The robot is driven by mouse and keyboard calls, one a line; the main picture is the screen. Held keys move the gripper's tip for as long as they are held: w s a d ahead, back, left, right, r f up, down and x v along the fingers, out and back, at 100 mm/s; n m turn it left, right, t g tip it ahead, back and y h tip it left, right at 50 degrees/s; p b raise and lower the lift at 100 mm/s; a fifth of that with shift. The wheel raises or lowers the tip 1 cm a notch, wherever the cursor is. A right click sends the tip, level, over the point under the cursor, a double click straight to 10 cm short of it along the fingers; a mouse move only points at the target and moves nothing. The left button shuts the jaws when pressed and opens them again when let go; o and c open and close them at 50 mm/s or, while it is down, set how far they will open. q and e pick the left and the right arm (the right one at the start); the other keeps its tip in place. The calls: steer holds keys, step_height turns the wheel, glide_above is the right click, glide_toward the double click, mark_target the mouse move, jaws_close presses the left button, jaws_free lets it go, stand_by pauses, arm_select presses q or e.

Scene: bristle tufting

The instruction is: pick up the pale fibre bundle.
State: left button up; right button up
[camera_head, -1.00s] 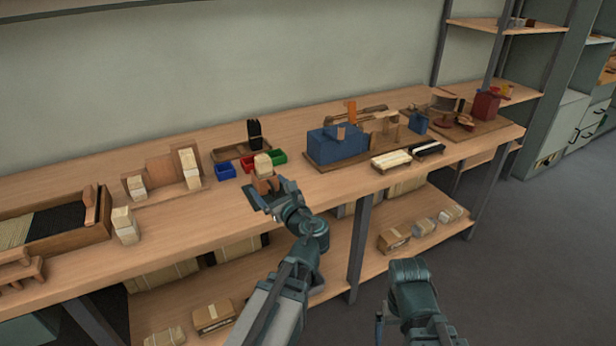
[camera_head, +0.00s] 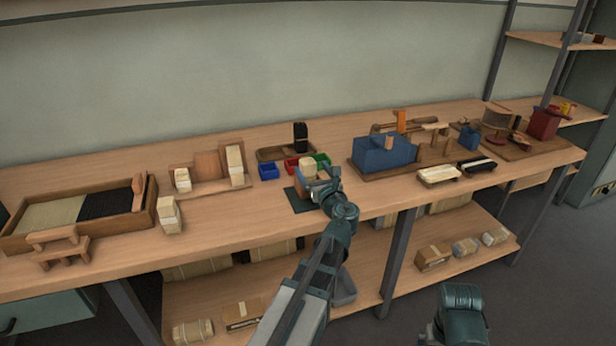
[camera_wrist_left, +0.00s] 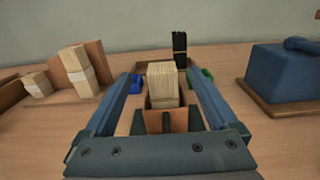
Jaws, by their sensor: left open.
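A pale fibre bundle (camera_head: 306,167) stands upright in a small wooden holder (camera_wrist_left: 181,120) near the bench's front edge. A dark green mat (camera_head: 296,203) lies under that spot. In the left wrist view the bundle (camera_wrist_left: 162,84) is banded near its lower part and centred between the fingers. My left gripper (camera_head: 322,184) is open, with one finger on each side of the bundle in the wrist view and a gap on both sides. I cannot tell how far the fingertips reach past it. The right arm shows only as a link at the bottom right; its gripper is out of view.
Other pale bundles stand to the left, one (camera_head: 169,215) near the front edge and one (camera_head: 235,166) by a wooden stand. Blue, red and green bins (camera_head: 269,171) and a dark bundle (camera_head: 300,137) are behind. A blue machine (camera_head: 379,157) stands right.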

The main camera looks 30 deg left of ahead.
mark_target(310, 166)
arm_select(q)
steer(key=shift+x, duration=2.7)
steer(key=shift+d+f, duration=0.15)
jaws_close()
step_height(310, 166, up, 10)
steer(key=p, duration=0.9)
steer(key=shift+p, duration=0.4)
